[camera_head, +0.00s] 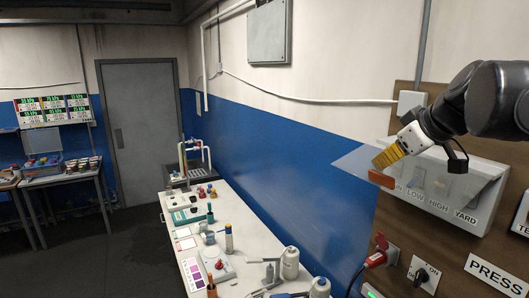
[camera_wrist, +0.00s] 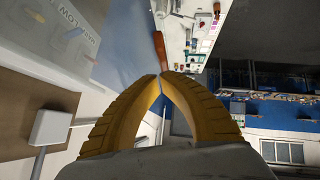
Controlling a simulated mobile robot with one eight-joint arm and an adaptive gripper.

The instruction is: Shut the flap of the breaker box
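The breaker box (camera_head: 432,205) is a pale grey case on the brown board at right, with labels reading LOW, HIGH and YARD. Its clear bluish flap (camera_head: 352,163) stands open, sticking out from the box. An orange tab (camera_head: 381,179) sits on the flap's outer edge; an orange-red piece, apparently this tab, shows just beyond my fingertips in the wrist view (camera_wrist: 160,48). My gripper (camera_head: 380,162) has yellow ribbed fingers, close above the tab. In the wrist view its fingertips (camera_wrist: 160,77) meet, with nothing visible between them. Whether they touch the flap is unclear.
Below the box are a red plug (camera_head: 376,258), a black knob (camera_head: 421,276) and a PRESS sign (camera_head: 495,274). A small grey box (camera_head: 411,102) is mounted above. A white bench (camera_head: 215,240) with bottles and lab items runs along the blue wall at left.

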